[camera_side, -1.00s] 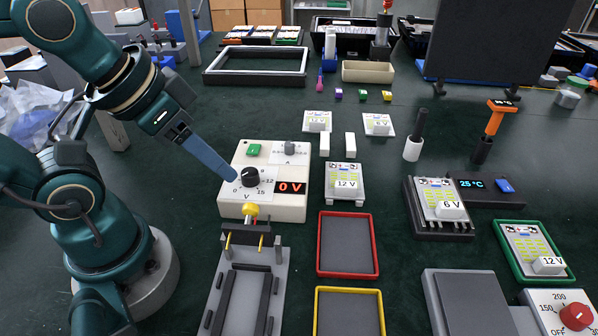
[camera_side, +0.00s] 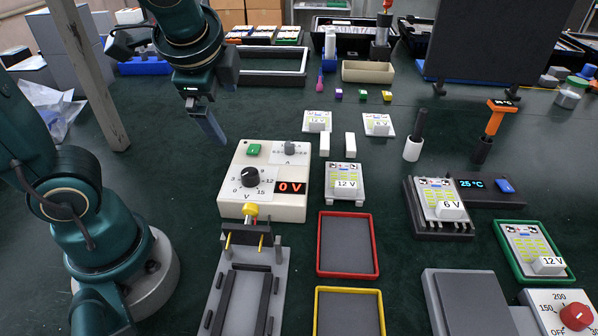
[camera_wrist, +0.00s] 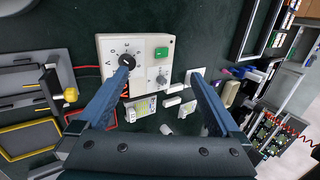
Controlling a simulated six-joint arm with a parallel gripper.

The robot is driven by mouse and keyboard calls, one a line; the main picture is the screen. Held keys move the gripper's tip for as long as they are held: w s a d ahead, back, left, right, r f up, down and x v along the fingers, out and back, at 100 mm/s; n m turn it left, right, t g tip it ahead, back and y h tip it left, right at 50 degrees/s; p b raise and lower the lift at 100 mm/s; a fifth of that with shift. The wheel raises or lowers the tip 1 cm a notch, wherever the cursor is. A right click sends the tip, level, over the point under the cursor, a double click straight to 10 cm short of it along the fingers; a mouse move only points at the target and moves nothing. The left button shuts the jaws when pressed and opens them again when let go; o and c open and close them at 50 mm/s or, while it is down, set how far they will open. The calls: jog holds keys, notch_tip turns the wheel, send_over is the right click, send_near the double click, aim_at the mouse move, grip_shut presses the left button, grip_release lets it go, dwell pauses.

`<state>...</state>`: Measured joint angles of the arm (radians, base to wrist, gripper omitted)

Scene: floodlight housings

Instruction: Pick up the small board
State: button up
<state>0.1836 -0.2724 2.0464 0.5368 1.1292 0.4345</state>
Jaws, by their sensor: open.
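Several white boards with yellow-green parts lie on the dark green table. In the side view, two smaller ones (camera_side: 317,119) (camera_side: 378,122) lie at the back, a 12 V board (camera_side: 345,171) stands right of the supply, a 6 V board (camera_side: 432,190) sits on a dark fixture, and another 12 V board (camera_side: 524,238) lies in a green tray. I cannot tell from the label alone which is meant. My gripper (camera_side: 214,127) is open and empty, above and behind the supply, left of the back boards. In the wrist view its fingers (camera_wrist: 161,70) stand wide apart.
The white supply box (camera_side: 235,205) has a black knob and reads 0 V. Two white blocks (camera_side: 350,144) stand near the back boards. Red (camera_side: 319,245) and yellow (camera_side: 318,310) trays are empty. Upright tools (camera_side: 414,145) stand at right. A dark panel (camera_side: 490,55) rises behind.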

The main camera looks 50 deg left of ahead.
jog(key=w+f+m+y, duration=0.1)
jog(key=w+m+y, duration=0.1)
jog(key=w+m, duration=0.4)
jog(key=m+t+y, duration=0.3)
jog(key=m+t, duration=0.1)
jog(key=m, duration=0.5)
send_over(346, 190)
jog(key=a, duration=0.2)
jog(key=f, duration=0.8)
jog(key=shift+s+d+f, duration=0.2)
jog(key=shift+s+d, duration=0.05)
jog(key=shift+s, duration=0.1)
jog(key=d+f+m, duration=0.1)
jog(key=f, duration=0.1)
jog(key=s+d+f+m+t, duration=0.1)
jog(key=f, duration=0.1)
jog(key=d+f+m, duration=0.1)
jog(key=d+f, duration=0.1)
jog(key=shift+s+f, duration=0.2)
jog(key=shift+s, duration=0.2)
jog(key=shift+x, duration=2.35)
jog(key=shift+w, duration=0.1)
jog(key=c, duration=1)
jog(key=shift+d+r, duration=0.1)
